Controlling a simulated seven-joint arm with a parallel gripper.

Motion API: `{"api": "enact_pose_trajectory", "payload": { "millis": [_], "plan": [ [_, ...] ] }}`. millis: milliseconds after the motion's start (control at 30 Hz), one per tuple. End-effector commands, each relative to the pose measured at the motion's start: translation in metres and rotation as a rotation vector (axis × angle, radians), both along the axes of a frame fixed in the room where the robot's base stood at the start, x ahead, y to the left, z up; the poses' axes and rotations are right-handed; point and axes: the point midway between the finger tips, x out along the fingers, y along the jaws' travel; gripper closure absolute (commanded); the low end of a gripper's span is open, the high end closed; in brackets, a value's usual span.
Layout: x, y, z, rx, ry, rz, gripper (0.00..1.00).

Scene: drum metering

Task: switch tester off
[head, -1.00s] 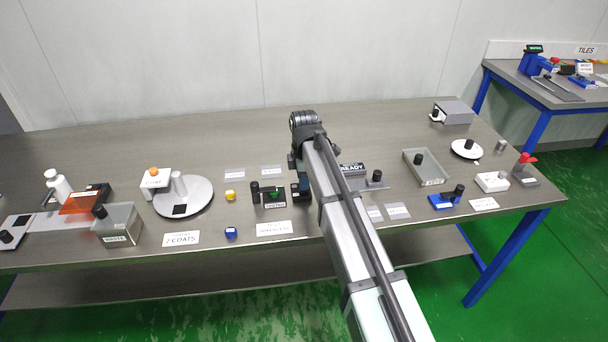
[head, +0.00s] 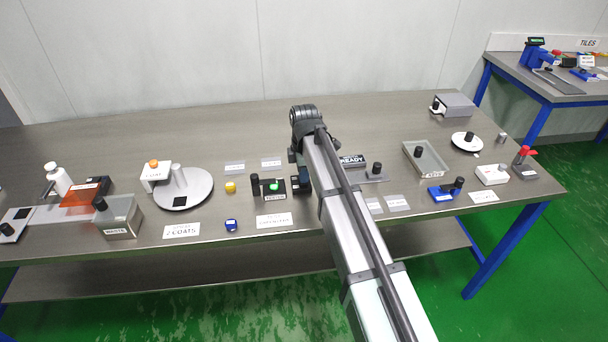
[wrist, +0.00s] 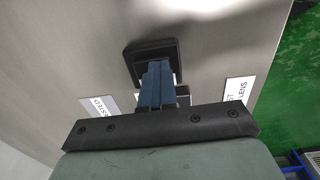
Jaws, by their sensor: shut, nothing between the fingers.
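The tester (head: 276,196) is a small black unit near the middle of the bench in the head view, with a lit green spot on top and a dark upright knob at its left. My gripper (head: 303,184) is at its right end, low over the bench, partly hidden by my arm. In the wrist view my gripper's blue fingers (wrist: 156,84) are together and empty. They point at a dark square-ended part (wrist: 150,52), seemingly of the tester; whether they touch it I cannot tell.
A card (head: 274,221) lies in front of the tester, and a yellow piece (head: 230,187) and a blue piece (head: 231,225) lie left of it. The bench behind is clear.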

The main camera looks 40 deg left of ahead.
Motion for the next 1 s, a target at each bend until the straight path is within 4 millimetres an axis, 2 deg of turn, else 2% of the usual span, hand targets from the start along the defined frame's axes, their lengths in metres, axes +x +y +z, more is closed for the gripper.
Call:
{"api": "enact_pose_trajectory", "payload": {
  "millis": [233, 667, 867, 1000],
  "plan": [
    [0.009, 0.009, 0.002, 0.004, -0.004, 0.000, 1.00],
    [0.009, 0.009, 0.005, 0.004, -0.004, 0.000, 1.00],
    [0.009, 0.009, 0.024, 0.006, -0.006, 0.000, 1.00],
    [0.009, 0.009, 0.049, 0.006, -0.006, 0.000, 1.00]
  ]
}}
